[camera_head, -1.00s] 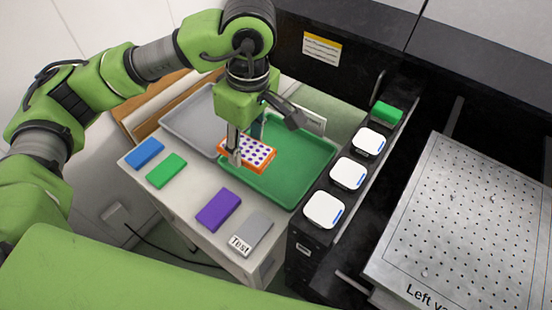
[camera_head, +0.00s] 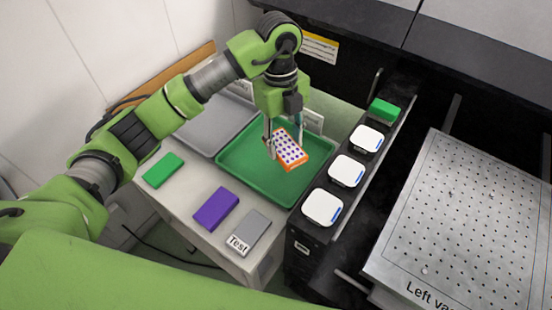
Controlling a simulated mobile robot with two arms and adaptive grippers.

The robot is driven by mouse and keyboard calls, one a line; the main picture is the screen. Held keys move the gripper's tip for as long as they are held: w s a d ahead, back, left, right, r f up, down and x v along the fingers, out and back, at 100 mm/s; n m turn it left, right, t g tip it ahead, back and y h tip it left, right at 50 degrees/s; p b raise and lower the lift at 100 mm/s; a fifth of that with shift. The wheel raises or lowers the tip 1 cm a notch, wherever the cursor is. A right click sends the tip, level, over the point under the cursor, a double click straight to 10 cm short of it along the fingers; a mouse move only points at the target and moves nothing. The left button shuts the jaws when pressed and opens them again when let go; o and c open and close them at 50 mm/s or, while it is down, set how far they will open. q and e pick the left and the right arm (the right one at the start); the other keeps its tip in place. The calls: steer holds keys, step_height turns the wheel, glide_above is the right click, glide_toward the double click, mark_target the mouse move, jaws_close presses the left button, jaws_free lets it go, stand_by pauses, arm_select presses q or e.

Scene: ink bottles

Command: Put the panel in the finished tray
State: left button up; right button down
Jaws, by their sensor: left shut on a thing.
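The panel (camera_head: 290,150) is an orange-edged block with a white face and purple dots. My left gripper (camera_head: 272,146) is shut on its left side. The panel is tilted and is over the green tray (camera_head: 245,182); I cannot tell whether it touches the tray floor. The green tray is otherwise empty. A grey tray (camera_head: 208,130) lies to its left, partly hidden by my left arm. No label readable from here says which tray is the finished one. My right gripper is not in view.
On the table front lie a green block (camera_head: 163,170), a purple block (camera_head: 216,209) and a grey block (camera_head: 256,229) with a "Test" label. White-topped items (camera_head: 346,171) and a green block (camera_head: 384,109) line the dark cabinet to the right, beside a perforated metal plate (camera_head: 470,210).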

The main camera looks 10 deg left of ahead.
arm_select(q)
steer(key=n, duration=0.2)
steer(key=d+f+n, duration=0.1)
steer(key=shift+w+f+n, duration=0.2)
steer(key=shift+n, duration=0.2)
steer(key=shift+f, duration=0.3)
steer(key=p, duration=0.1)
glide_above(288, 177)
steer(key=shift+n, duration=0.3)
step_height(288, 177, down, 5)
steer(key=shift+a+f, duration=0.15)
step_height(288, 177, down, 4)
steer(key=shift+r+p, duration=0.15)
steer(key=shift+p, duration=0.3)
steer(key=shift+f, duration=0.3)
steer(key=shift+w, duration=0.1)
